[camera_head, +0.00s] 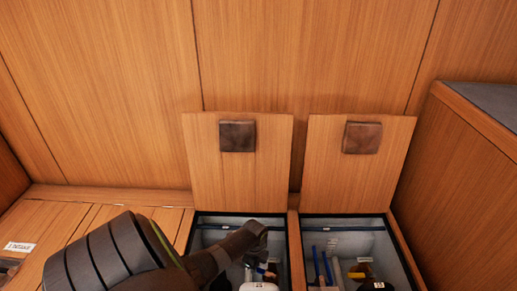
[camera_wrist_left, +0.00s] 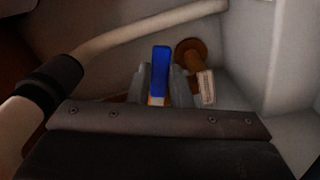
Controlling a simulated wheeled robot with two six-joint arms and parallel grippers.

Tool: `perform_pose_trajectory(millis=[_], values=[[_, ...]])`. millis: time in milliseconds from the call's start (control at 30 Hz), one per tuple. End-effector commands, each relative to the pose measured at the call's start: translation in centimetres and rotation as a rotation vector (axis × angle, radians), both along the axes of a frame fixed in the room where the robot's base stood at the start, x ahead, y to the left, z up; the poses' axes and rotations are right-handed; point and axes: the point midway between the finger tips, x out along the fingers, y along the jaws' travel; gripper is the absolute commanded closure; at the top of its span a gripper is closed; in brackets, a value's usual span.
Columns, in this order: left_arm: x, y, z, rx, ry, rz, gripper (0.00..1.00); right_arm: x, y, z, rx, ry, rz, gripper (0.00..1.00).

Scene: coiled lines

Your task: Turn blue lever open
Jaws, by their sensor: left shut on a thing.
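The blue lever (camera_wrist_left: 160,60) stands upright in the middle of the left wrist view. My left gripper (camera_wrist_left: 159,88) is shut on it, with one grey finger at each side of the lever. In the head view my left arm comes in from the left and reaches down into the left open compartment (camera_head: 198,236). There my left gripper (camera_head: 255,266) is partly hidden by my own wrist, and the lever cannot be made out clearly. My right gripper is not in view.
A brown round fitting with a white tag (camera_wrist_left: 207,88) is close right of the lever. A pale hose (camera_wrist_left: 140,35) crosses behind. Two raised wooden lids (camera_head: 238,180) lean against the wall. The right compartment (camera_head: 350,222) holds blue-handled and yellow parts.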

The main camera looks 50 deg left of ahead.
Motion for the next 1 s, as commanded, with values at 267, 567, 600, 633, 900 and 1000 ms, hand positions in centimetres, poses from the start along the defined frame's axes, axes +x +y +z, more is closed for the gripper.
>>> perform_pose_trajectory(millis=[267,567,600,633,900,1000], values=[[1.3,0.7,0.0,0.001,-0.003,-0.216,1.0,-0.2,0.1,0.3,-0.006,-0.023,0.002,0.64],[2.7,0.8,0.0,0.001,-0.004,-0.42,1.0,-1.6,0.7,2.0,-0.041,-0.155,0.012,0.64],[2.9,0.8,0.0,0.001,-0.004,-0.439,1.0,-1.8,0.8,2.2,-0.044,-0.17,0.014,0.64],[2.9,0.8,0.0,0.001,-0.004,-0.452,1.0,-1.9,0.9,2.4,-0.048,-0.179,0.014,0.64],[3.4,0.8,0.0,0.001,-0.004,-0.523,1.0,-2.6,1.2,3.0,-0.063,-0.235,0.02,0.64],[3.4,0.8,0.0,0.001,-0.004,-0.531,1.0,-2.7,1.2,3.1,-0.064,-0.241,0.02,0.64]])
